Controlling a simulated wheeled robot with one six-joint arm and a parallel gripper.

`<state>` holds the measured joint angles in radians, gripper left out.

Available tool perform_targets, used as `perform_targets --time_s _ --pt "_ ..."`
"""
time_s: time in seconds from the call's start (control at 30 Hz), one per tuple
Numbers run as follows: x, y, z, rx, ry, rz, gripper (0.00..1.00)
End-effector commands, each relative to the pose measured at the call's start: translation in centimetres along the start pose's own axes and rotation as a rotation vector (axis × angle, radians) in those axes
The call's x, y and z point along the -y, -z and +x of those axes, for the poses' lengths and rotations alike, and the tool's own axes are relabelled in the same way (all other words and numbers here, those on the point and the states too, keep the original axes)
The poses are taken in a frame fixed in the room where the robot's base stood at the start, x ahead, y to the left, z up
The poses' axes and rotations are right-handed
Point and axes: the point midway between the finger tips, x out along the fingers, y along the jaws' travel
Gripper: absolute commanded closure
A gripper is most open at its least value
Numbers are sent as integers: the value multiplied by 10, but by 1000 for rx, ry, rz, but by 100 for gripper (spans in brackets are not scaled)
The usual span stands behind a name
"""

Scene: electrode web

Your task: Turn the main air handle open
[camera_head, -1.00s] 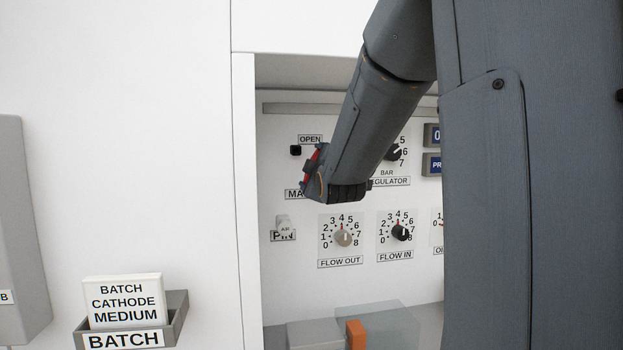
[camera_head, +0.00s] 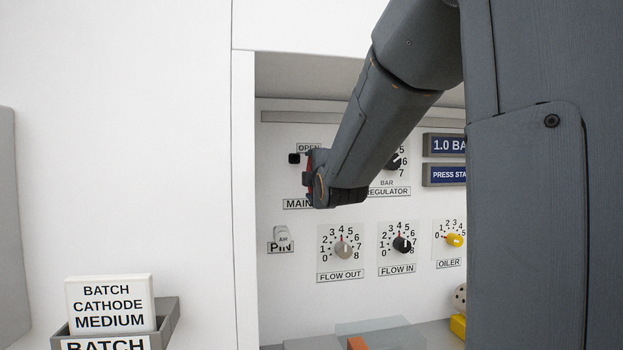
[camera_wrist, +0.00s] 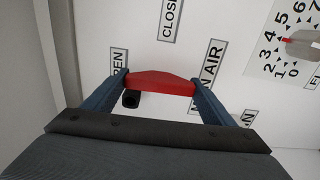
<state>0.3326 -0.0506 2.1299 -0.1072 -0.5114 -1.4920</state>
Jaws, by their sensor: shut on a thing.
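The main air handle is a red bar (camera_wrist: 162,83) in the wrist view, spanning between the two blue fingers of my gripper (camera_wrist: 163,86), which is shut on it. The bar's left end lies beside the OPEN label (camera_wrist: 119,68). A black stub (camera_wrist: 131,99) sits close to that end. The CLOSED label (camera_wrist: 170,22) is beyond the bar, and the MAIN AIR label (camera_wrist: 207,70) is by the right finger. In the head view my gripper (camera_head: 309,178) is at the panel, below the OPEN label (camera_head: 309,147); the handle is mostly hidden there by my wrist.
Close by are the regulator knob (camera_head: 394,161), flow out knob (camera_head: 343,249), flow in knob (camera_head: 402,244) and yellow oiler knob (camera_head: 454,240). A display (camera_head: 445,145) reads 1.0 BA, cut off by my arm. The recess side wall (camera_head: 243,200) stands left of the panel.

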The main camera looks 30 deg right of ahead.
Motion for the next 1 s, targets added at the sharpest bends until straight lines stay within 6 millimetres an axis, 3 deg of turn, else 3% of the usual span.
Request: perform_targets --time_s 0.2,0.23,0.33,0.73,1.0 --pt "1 -1 0 1 2 -2 44" --pt "1 -1 0 1 2 -2 20" --pt "1 0 0 1 2 -2 3" --pt "0 0 -5 0 0 -1 3" --pt "0 -1 -41 1 -1 -1 3"
